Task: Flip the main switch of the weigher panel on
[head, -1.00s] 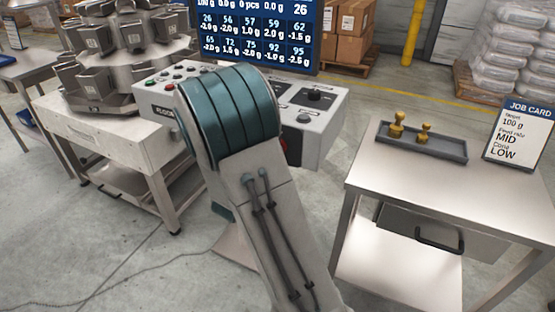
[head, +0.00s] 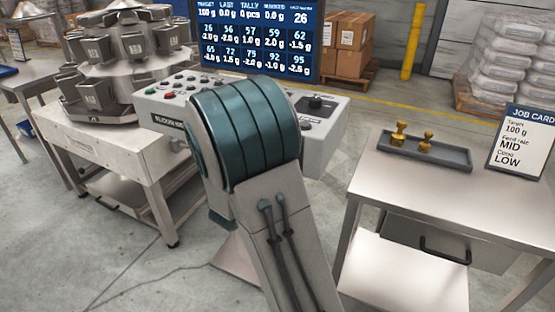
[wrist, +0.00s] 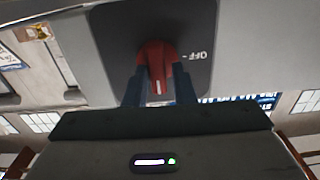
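The weigher panel (head: 166,114) is a light grey console with coloured buttons and black knobs, standing behind my arm in the head view. Its main switch (wrist: 157,62) shows in the wrist view as a red handle with a white mark, on a dark plate (wrist: 112,40). The word OFF (wrist: 197,55) is printed upside down to the right of the handle. My gripper (wrist: 158,82) has one blue finger on each side of the red handle, with no clear gap seen, so it looks shut on it. In the head view my arm hides the gripper and switch.
A multihead weigher (head: 118,62) on a steel table (head: 120,150) stands at the left. A steel bench (head: 440,190) at the right carries a grey tray (head: 450,157) with brass weights and a job card (head: 515,140). A cable lies on the open floor at the lower left.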

